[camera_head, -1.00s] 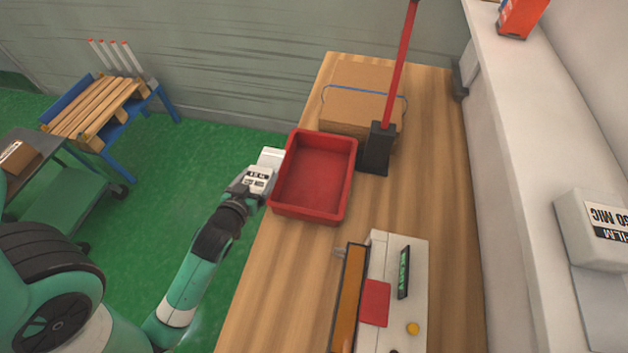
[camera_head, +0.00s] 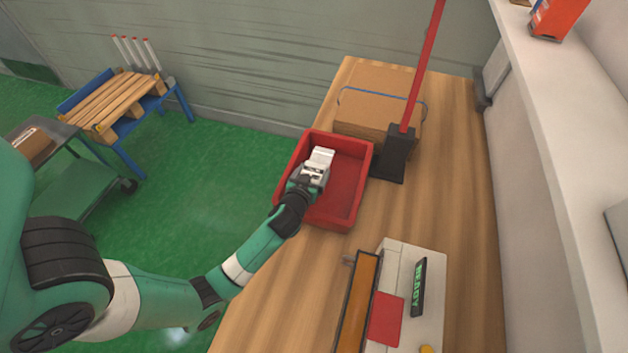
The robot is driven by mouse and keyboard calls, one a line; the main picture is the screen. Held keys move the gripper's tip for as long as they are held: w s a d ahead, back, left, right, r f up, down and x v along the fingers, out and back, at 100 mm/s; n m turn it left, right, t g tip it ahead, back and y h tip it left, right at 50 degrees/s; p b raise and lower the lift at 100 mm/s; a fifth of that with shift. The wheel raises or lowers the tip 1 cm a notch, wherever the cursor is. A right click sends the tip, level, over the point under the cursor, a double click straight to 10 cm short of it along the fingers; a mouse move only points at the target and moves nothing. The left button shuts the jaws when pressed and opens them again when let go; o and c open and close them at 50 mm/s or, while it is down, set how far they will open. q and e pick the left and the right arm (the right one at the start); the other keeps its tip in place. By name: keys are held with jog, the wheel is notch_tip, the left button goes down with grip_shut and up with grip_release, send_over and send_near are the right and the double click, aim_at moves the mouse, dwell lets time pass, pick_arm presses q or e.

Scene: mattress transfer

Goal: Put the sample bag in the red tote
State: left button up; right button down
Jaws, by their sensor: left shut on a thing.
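The red tote (camera_head: 345,215) stands open on the wooden bench near its left edge. My left gripper (camera_head: 318,168) is over the tote's left half, shut on the sample bag (camera_head: 321,157), a small whitish thing at its tip. Most of the bag is hidden by the gripper. I cannot tell whether the bag touches the tote floor. The right half of the tote is bare. My right gripper is not in view.
A cardboard box (camera_head: 375,100) stands behind the tote. A black post base (camera_head: 394,153) with a red pole rises at its right. A whitish machine with a READY display (camera_head: 419,287) stands in front. The wooden bench (camera_head: 455,190) is clear on the right.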

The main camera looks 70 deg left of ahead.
pick_arm(q)
jog(key=f, duration=0.1)
jog(key=f+b, duration=0.1)
jog(key=f, duration=0.1)
jog(key=shift+w+f, duration=0.2)
jog(key=shift+f, duration=0.05)
jog(key=shift+r, duration=0.1)
jog(key=shift+f+b, duration=0.7)
jog(key=shift+b, duration=0.1)
jog(key=o, duration=1.4)
jog(key=shift+s, duration=0.1)
jog(key=shift+c, duration=0.2)
jog(key=shift+r, duration=0.1)
jog(key=shift+s+d+r+p, duration=0.25)
jog(key=shift+d+r+p, duration=0.1)
jog(key=shift+r+p, duration=0.5)
jog(key=p+v, duration=0.1)
jog(key=v, duration=1)
jog(key=shift+p, duration=0.4)
